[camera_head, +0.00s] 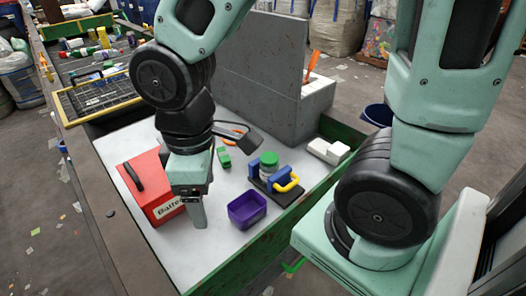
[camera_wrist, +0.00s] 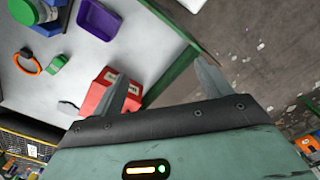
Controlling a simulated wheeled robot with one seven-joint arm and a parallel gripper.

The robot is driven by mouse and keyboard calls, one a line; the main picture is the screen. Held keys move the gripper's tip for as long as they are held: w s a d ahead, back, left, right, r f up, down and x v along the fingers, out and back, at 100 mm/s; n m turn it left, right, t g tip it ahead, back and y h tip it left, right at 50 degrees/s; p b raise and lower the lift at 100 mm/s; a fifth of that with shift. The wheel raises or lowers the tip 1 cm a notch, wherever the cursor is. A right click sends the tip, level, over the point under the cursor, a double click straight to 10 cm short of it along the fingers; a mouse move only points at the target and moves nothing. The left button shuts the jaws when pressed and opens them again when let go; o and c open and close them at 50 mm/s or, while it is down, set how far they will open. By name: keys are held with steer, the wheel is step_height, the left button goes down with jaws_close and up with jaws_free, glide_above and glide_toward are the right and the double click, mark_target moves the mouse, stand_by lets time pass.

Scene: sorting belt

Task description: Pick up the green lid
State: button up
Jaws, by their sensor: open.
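The green lid (camera_head: 268,158) sits on top of a pale jar (camera_head: 267,171). The jar stands in a blue holder (camera_head: 258,180) with a yellow handle on a dark base. My gripper (camera_head: 197,212) points down over the white worktop, left of the jar and between the red box and the purple bin. In the wrist view its two fingers (camera_wrist: 162,88) are apart with nothing between them.
A red battery box (camera_head: 155,187) stands left of my gripper, and a purple bin (camera_head: 247,209) to its right. A small green object (camera_head: 223,157) and an orange ring-shaped tool (camera_head: 232,137) lie behind. A grey wall (camera_head: 262,75) closes the back; a green rim (camera_head: 262,258) edges the front.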

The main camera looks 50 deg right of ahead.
steer(key=w+d+r+n+p, duration=0.1)
steer(key=w+d+n+p, duration=0.2)
steer(key=w+d, duration=0.75)
steer(key=n+p, duration=0.2)
steer(key=n, duration=0.1)
glide_above(268, 158)
step_height(268, 158, down, 12)
steer(key=shift+s+a+f, duration=0.1)
steer(key=shift+s, duration=0.05)
steer(key=shift+w+f+p, duration=0.2)
steer(key=shift+f+p, duration=0.1)
steer(key=shift+f, duration=2.55)
steer(key=shift+c, duration=0.4)
steer(key=c, duration=1)
